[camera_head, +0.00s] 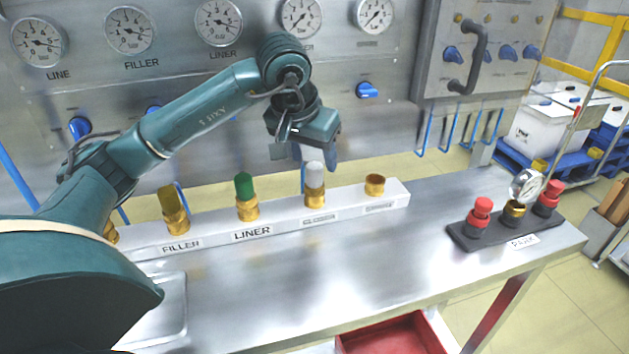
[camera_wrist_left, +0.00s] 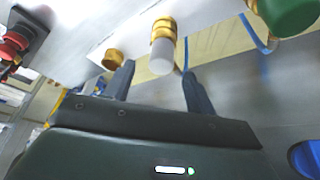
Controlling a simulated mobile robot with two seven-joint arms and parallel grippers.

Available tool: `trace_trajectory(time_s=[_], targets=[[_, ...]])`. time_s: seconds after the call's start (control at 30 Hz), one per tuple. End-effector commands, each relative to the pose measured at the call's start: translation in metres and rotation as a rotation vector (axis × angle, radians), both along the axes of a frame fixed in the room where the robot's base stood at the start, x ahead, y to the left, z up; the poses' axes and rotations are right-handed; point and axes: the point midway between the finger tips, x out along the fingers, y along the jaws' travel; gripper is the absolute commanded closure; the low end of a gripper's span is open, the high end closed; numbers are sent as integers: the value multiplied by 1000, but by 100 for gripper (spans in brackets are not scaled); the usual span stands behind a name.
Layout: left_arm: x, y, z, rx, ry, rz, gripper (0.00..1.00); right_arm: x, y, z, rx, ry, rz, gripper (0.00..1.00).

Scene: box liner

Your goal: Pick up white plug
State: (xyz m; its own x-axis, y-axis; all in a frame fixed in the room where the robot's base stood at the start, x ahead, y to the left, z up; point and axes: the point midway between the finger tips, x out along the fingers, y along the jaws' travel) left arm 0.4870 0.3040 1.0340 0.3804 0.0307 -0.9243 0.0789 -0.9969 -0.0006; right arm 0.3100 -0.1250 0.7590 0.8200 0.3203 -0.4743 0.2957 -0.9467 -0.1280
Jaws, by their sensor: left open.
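The white plug (camera_head: 314,174) stands upright in a brass fitting on the white rail (camera_head: 392,190), right of the green plug (camera_head: 244,186). In the left wrist view the white plug (camera_wrist_left: 161,58) points toward the space between my fingers. My left gripper (camera_head: 316,160) is open, just above and behind the white plug in the head view. In the left wrist view the left gripper's (camera_wrist_left: 158,88) two fingers stand apart, one to each side of the plug's line, with nothing held. My right gripper is in neither view.
An olive-yellow plug (camera_head: 169,201) stands farther left on the rail, and an empty brass fitting (camera_head: 375,186) stands to the right. A black base (camera_head: 506,232) with red caps and a gauge is at the table's right end. The table front (camera_head: 330,265) is clear.

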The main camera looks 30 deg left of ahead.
Motion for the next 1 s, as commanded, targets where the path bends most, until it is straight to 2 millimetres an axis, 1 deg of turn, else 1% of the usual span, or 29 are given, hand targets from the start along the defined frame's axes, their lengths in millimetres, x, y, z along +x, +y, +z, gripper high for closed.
trace_trajectory(time_s=[0.13, 0.3, 0.4, 0.5, 0.7, 0.77, 1.0], targets=[[3, 0, -11, 0, 2, 0, 45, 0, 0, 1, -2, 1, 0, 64], [9, 1, -36, -1, 4, 0, 45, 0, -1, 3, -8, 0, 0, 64], [14, 1, -47, -1, 2, 1, 45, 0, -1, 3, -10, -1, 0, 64], [16, 1, -52, -1, 0, 0, 45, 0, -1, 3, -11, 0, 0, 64], [17, 1, -53, -1, -1, 0, 45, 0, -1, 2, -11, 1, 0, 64], [17, 1, -53, -1, -1, 0, 48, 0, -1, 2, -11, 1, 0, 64], [17, 1, -52, -1, -1, 0, 68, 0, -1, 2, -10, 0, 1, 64]])
